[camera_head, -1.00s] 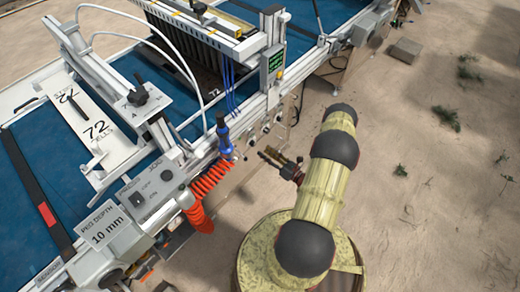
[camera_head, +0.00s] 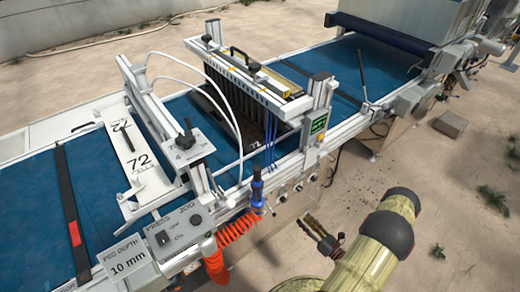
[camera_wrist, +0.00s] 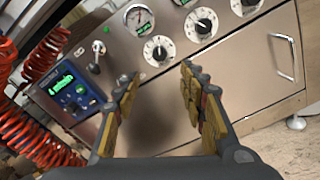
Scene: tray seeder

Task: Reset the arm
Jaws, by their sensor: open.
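My gripper (camera_head: 322,234) is at the near side of the tray seeder, beside its lower front panel. In the wrist view my gripper (camera_wrist: 158,88) is open and empty, its two padded fingers apart. The panel (camera_wrist: 170,110) with gauge, knobs and a small green-lit display (camera_wrist: 72,92) lies in front of the fingers. I see no contact between them. My arm (camera_head: 375,248) comes in from the lower right of the head view, and its lower part is out of frame.
The blue conveyor (camera_head: 300,70) of the tray seeder runs across the head view. A red coiled hose (camera_head: 238,229) and a blue nozzle (camera_head: 257,190) hang on the near side, left of my gripper. A small block (camera_head: 450,124) lies on the sandy ground at right. Open ground lies right.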

